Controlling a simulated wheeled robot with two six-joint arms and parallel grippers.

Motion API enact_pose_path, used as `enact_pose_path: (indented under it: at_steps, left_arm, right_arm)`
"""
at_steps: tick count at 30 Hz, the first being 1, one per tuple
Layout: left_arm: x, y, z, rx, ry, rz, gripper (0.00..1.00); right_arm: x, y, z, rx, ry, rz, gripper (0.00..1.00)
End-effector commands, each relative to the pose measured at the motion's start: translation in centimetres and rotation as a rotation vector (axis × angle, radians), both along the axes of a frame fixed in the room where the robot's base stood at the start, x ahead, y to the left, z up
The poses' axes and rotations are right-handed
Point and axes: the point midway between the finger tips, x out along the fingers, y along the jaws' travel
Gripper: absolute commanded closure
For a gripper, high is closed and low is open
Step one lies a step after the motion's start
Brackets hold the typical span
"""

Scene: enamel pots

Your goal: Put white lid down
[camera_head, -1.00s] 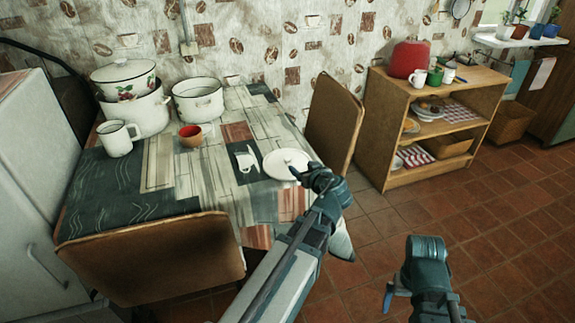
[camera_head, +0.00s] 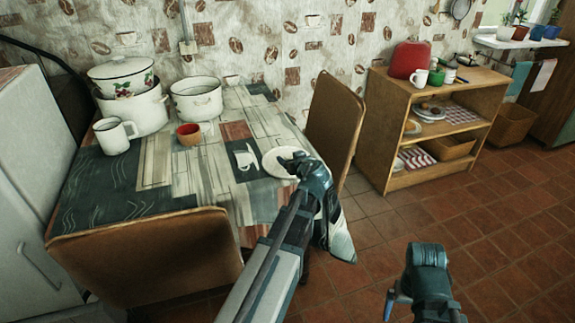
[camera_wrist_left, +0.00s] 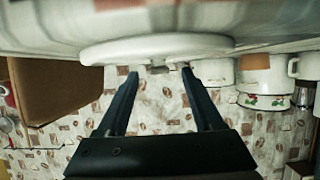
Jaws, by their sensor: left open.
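The white lid (camera_head: 272,161) lies flat on the table near its right edge, partly hidden by my left gripper (camera_head: 294,164) in the head view. In the left wrist view, which is upside down, the lid (camera_wrist_left: 155,47) rests against the table surface. The fingers of my left gripper (camera_wrist_left: 158,74) are spread apart there, one on each side of the lid's small knob (camera_wrist_left: 158,68). My right gripper (camera_head: 398,298) hangs over the floor at the lower right, and its fingers are too hidden to judge.
On the table (camera_head: 215,165) stand a stacked pot with a floral top (camera_head: 122,78), an open white pot (camera_head: 197,100), a white mug (camera_head: 115,136) and a red cup (camera_head: 188,134). Chairs (camera_head: 335,120) stand at the right and front (camera_head: 150,255). A wooden shelf (camera_head: 395,115) stands farther right.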

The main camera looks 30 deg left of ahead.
Motion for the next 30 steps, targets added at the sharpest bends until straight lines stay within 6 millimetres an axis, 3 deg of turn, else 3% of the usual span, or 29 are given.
enact_pose_path:
  at_steps: [3,10,21,30]
  left_arm:
    - [1.05,0.92,-0.69,0.0,0.0,-0.001,0.32]
    - [0.96,0.96,-0.56,0.0,0.0,-0.002,0.34]
    - [0.95,0.95,-0.56,0.0,0.0,-0.002,1.0]
    - [0.96,0.94,-0.55,0.0,0.0,-0.002,1.0]
  right_arm:
    - [0.0,0.0,-0.69,0.0,0.0,0.0,0.03]
    - [0.0,0.0,-0.56,0.0,0.0,0.0,0.03]
    - [0.0,0.0,-0.56,0.0,0.0,0.0,0.03]
    - [0.0,0.0,-0.56,0.0,0.0,0.0,0.03]
